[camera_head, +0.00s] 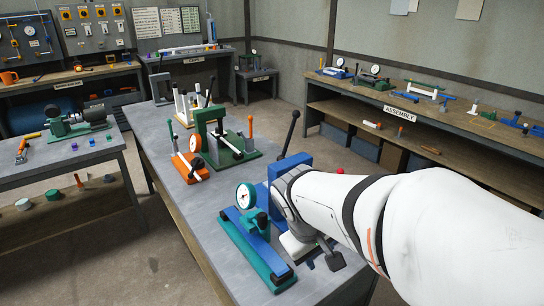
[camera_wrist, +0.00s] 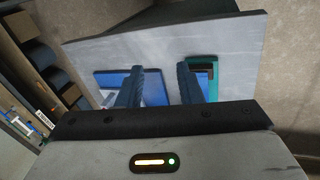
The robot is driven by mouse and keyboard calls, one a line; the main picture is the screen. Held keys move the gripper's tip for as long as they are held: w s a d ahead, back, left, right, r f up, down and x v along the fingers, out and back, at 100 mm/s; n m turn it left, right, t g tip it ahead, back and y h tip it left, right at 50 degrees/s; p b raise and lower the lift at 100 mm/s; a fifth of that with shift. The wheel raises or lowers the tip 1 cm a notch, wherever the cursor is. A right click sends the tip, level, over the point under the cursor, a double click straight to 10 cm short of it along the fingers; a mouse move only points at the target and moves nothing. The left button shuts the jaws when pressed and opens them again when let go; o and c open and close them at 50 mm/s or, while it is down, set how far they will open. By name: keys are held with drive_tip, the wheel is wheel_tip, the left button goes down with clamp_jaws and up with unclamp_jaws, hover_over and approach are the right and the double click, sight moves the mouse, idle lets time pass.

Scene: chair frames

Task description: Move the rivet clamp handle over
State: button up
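I cannot tell for sure which fixture is the rivet clamp. A blue fixture (camera_head: 289,168) with a long black lever (camera_head: 289,132) stands on the grey workbench, partly hidden behind my arm. A teal and blue fixture (camera_head: 252,247) with a white dial gauge (camera_head: 246,196) stands nearer, left of my gripper. My gripper (camera_wrist: 160,69) points down over the bench in the wrist view, its two fingers apart with nothing gripped between them. Blue parts (camera_wrist: 153,88) show below and between the fingers, and a teal edge (camera_wrist: 215,80) shows at the right finger. Contact cannot be told.
A green press (camera_head: 230,145) and an orange clamp (camera_head: 190,167) stand farther along the grey workbench (camera_head: 192,222). A side table (camera_head: 75,152) with a teal vise (camera_head: 78,122) is at left. The assembly bench (camera_head: 460,120) runs along the right. Floor between benches is clear.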

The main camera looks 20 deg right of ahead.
drive_tip(key=w+d+n+t+h, duration=0.3)
drive_tip(key=w+d+n, duration=0.3)
drive_tip(key=w, duration=0.6)
drive_tip(key=w+d+n+t+h, duration=0.3)
drive_tip(key=w+d+n+h, duration=0.3)
drive_tip(key=w, duration=0.6)
drive_tip(key=shift+w+d+f+n, duration=0.25)
drive_tip(key=shift+d+n, duration=0.35)
drive_tip(key=shift+n, duration=0.3)
drive_tip(key=p+x, duration=0.1)
drive_tip(key=x, duration=0.7)
drive_tip(key=shift+w+r, duration=0.1)
drive_tip(key=shift+r, duration=0.05)
drive_tip(key=c, duration=0.4)
drive_tip(key=shift+c, duration=0.2)
